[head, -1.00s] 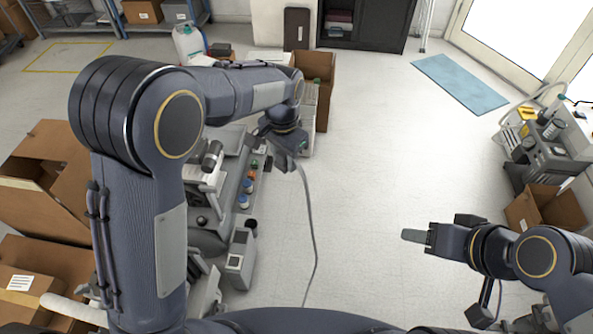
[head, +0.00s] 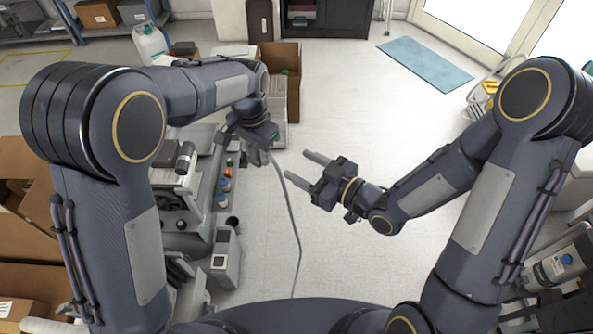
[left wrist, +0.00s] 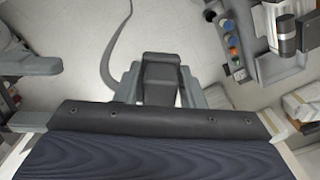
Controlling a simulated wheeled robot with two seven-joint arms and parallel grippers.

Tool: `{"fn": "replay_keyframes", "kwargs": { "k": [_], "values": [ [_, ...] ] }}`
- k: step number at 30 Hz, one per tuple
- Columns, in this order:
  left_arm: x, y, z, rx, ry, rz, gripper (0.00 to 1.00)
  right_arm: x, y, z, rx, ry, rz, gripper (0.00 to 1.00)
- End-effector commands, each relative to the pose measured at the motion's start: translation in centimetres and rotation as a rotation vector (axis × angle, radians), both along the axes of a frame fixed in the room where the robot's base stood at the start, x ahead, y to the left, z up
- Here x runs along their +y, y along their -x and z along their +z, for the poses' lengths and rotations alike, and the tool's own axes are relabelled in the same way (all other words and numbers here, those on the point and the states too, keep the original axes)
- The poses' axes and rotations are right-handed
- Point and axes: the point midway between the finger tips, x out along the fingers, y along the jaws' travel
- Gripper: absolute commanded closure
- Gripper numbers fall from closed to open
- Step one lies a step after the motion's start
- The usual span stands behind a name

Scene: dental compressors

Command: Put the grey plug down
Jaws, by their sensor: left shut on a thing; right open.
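My left gripper (head: 262,150) is shut on the grey plug and holds it beside the machine on the left. The plug is small and mostly hidden by the gripper. Its grey cable (head: 291,212) hangs from there and runs across the floor toward my base. The left wrist view shows the cable (left wrist: 116,42) curving away behind the gripper (left wrist: 160,85). My right gripper (head: 305,168) is open and empty, its two fingers pointing left toward the left gripper, a short gap away.
The grey compressor unit (head: 200,218) with coloured knobs stands left, below my left arm. A small grey box (head: 226,258) stands beside it. Cardboard boxes (head: 292,92) stand behind the left gripper. The floor at centre right (head: 350,110) is clear; a blue mat (head: 425,62) lies further back.

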Motion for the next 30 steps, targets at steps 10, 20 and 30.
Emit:
{"fn": "replay_keyframes", "kwargs": {
  "k": [10,20,30],
  "values": [
    [0.0,0.0,0.0,0.000,0.000,0.000,1.00,2.8,0.8,0.2,-0.053,-0.123,0.076,0.45],
    [0.0,0.0,0.0,-0.001,0.001,0.000,1.00,7.5,-2.8,0.2,-0.053,-0.122,0.075,0.45],
    [0.0,0.0,0.0,0.000,0.000,0.000,1.00,11.0,-5.6,0.1,-0.051,-0.122,0.073,0.45]
  ]
}}
